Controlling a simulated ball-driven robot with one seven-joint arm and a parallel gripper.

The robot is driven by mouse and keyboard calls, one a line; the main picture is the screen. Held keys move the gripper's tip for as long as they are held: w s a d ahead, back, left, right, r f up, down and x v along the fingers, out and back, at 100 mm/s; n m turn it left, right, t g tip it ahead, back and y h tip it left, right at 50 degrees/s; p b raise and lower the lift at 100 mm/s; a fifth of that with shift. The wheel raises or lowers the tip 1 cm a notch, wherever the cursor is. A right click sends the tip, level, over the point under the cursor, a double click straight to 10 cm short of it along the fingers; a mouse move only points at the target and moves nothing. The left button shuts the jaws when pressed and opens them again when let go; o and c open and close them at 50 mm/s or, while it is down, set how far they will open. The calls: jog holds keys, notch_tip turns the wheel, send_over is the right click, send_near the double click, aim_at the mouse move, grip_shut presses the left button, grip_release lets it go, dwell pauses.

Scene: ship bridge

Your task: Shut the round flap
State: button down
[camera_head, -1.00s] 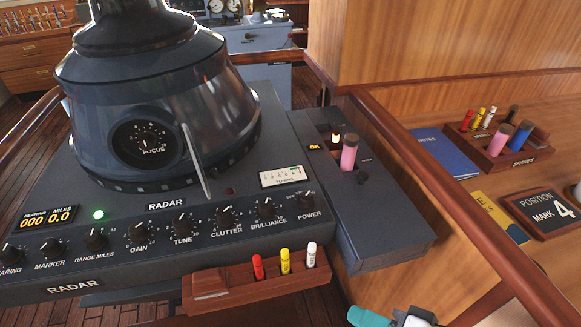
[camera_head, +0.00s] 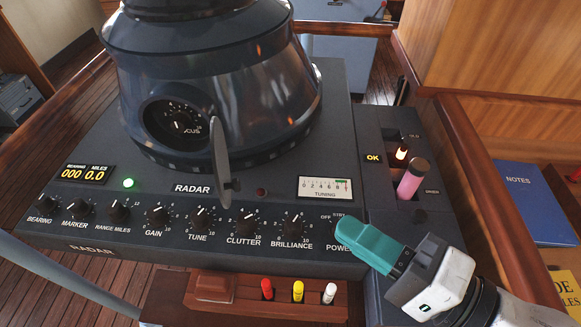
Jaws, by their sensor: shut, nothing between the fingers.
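The round flap (camera_head: 220,155) stands open on the radar hood, seen nearly edge-on. It sticks out at the right side of the round port (camera_head: 178,122), leaving the focus knob (camera_head: 182,120) inside uncovered. My gripper (camera_head: 343,230) has teal fingers that are shut and empty. It reaches in from the lower right, and its tips are in front of the power knob's place on the panel, hiding most of that knob. The gripper is to the right of the flap and lower in the picture, apart from it.
A row of knobs runs along the radar panel (camera_head: 330,145), below the flap. A tuning meter (camera_head: 325,188) lies between flap and gripper. A wooden rack (camera_head: 212,288) with several coloured sticks hangs in front. A pink cylinder (camera_head: 411,178) stands at the right.

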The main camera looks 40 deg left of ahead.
jog(key=s+a+p, duration=0.1)
jog(key=a+p, duration=0.1)
jog(key=a, duration=1.1)
jog(key=shift+s+f+p, duration=0.2)
jog(key=shift+s+p, duration=0.1)
jog(key=shift+p, duration=0.1)
